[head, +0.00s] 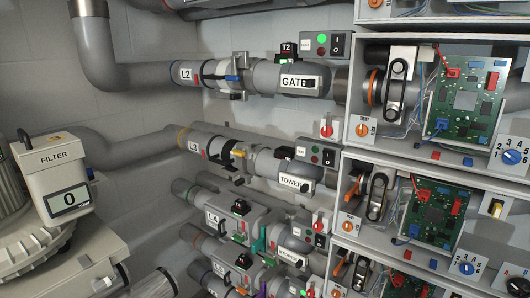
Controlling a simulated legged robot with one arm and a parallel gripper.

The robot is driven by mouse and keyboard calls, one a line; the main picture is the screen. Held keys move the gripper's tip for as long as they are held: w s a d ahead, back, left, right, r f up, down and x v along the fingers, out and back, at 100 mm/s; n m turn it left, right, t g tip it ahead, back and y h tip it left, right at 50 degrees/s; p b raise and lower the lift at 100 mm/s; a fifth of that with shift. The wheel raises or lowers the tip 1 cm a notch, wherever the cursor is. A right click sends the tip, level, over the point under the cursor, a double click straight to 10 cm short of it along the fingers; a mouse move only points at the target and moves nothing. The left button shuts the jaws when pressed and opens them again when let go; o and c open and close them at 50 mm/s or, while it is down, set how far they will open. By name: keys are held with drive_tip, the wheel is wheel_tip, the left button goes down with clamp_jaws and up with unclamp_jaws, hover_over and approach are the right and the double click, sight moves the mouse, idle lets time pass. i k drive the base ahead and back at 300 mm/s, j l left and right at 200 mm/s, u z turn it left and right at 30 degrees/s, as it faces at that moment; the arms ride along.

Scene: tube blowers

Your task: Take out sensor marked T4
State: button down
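No label reading T4 is legible from here. A pipe marked L4 (212,217) runs in the lower middle, with a small black block bearing a red mark (240,207) on top of it. The only clearly readable sensor label is T2, on a black block (288,49) on the top pipe, above the GATE sign (297,83). My gripper is not in view.
Pipes L2 (186,73) and L3 (194,146) run above. A FILTER box (59,180) showing 0 stands at left. Open shelves with green circuit boards (467,105), knobs and switches fill the right side. Lower pipes are crowded with valves.

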sight(240, 204)
drive_tip(key=i+j+z, duration=0.15)
drive_tip(key=i, duration=0.2)
drive_tip(key=i+z, duration=0.15)
drive_tip(key=i, duration=0.25)
drive_tip(key=i+j+z, duration=0.15)
drive_tip(key=i+j, duration=0.1)
drive_tip(key=i, duration=0.1)
